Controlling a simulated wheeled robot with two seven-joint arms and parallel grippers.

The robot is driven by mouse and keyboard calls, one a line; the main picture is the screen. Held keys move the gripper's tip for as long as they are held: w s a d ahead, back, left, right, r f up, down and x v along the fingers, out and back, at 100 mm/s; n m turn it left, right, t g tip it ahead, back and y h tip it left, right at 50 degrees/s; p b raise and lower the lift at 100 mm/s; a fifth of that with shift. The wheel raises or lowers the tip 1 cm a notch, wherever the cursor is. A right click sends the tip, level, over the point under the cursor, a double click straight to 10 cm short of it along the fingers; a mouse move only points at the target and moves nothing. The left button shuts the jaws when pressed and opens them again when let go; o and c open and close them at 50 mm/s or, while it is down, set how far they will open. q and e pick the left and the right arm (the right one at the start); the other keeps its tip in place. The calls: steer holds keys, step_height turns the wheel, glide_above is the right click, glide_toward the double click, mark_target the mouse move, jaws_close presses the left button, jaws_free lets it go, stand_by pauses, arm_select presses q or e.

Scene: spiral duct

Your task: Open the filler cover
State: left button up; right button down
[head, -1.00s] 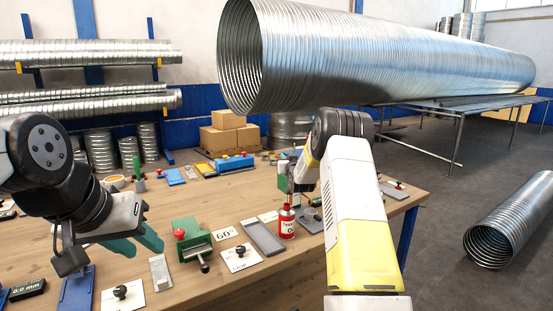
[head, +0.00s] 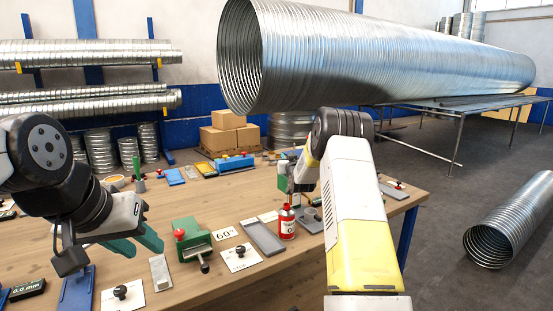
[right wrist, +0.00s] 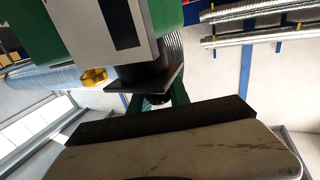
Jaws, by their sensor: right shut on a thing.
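My right gripper (right wrist: 165,98) is shut in the right wrist view, its green fingers around a small dark part below a dark square plate (right wrist: 152,78). I cannot tell for certain whether that part is the filler cover. A green body (right wrist: 180,14) with a pale, black-marked block (right wrist: 112,32) is just above, with a brass-coloured ring (right wrist: 93,77) to its left. In the head view, my right arm hides most of this spot; part of a green machine (head: 283,184) shows beside it. My left gripper (head: 146,252) is open and empty above the table.
The wooden table (head: 190,222) holds a green clamp (head: 191,240) with a red knob, a grey tray (head: 263,238), a red-and-white can (head: 287,222) and label cards. A large spiral duct (head: 370,60) lies behind, above a metal bench. Bare wood shows at the table's middle left.

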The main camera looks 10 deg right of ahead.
steer(key=s+a, duration=0.2)
steer(key=a, duration=0.3)
steer(key=shift+a, duration=0.4)
steer(key=shift+s, duration=0.1)
steer(key=c, duration=1.3)
jaws_free()
steer(key=shift+o, duration=0.2)
steer(key=s, duration=0.7)
steer(key=shift+s+a, duration=0.2)
steer(key=shift+s, duration=0.2)
steer(key=shift+r, duration=0.1)
